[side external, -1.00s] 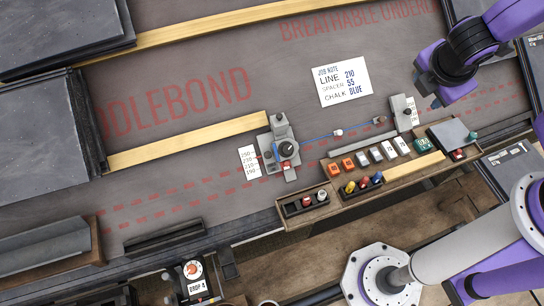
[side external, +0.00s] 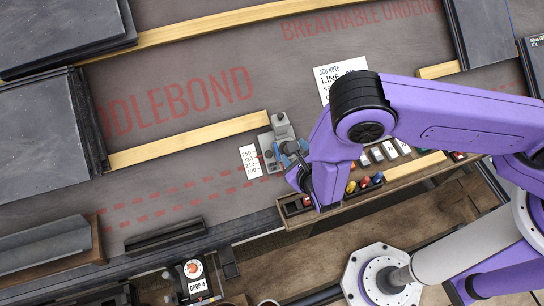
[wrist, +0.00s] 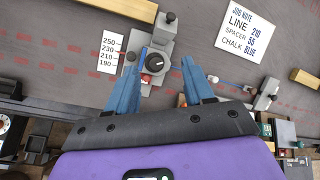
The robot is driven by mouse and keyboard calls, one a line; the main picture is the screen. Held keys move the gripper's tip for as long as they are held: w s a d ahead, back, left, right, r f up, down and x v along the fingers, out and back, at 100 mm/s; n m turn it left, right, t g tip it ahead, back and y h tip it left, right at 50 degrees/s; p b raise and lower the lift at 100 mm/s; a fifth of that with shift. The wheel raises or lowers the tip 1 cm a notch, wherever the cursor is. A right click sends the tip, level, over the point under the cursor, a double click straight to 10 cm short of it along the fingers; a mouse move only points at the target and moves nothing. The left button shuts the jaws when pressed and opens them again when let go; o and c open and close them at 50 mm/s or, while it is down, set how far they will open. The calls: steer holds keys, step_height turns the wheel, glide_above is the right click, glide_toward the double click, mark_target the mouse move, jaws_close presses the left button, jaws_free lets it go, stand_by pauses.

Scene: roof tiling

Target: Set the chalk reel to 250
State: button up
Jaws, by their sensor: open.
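The chalk reel (wrist: 165,42) is a grey block with a round black knob (wrist: 157,61), beside a white scale card (wrist: 109,53) marked 250, 230, 210, 190. In the side external view the reel (side external: 279,130) stands at the end of the lower wooden batten, partly hidden by my arm. Which mark the reel is set to is too small to tell. My gripper (wrist: 160,65) is open and empty, its blue fingers on either side of the knob in the wrist view. Contact cannot be told. A job note (wrist: 249,29) reads LINE 210, SPACER 55, CHALK BLUE.
A wooden tray (side external: 402,174) with coloured chalks and blocks lies just right of the reel, partly under my arm. Wooden battens (side external: 190,140) cross the grey underlay. Dark slate stacks (side external: 40,135) stand at the left.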

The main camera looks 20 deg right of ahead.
steer(key=s+a+f+n+y, duration=0.2)
steer(key=s+f+n, duration=0.15)
steer(key=f, duration=0.25)
glide_toward(270, 155)
steer(key=shift+n+g, duration=0.25)
steer(key=shift+g, duration=0.15)
steer(key=x, duration=0.7)
steer(key=shift+w+a+r, duration=0.1)
steer(key=shift+w, duration=0.35)
jaws_close()
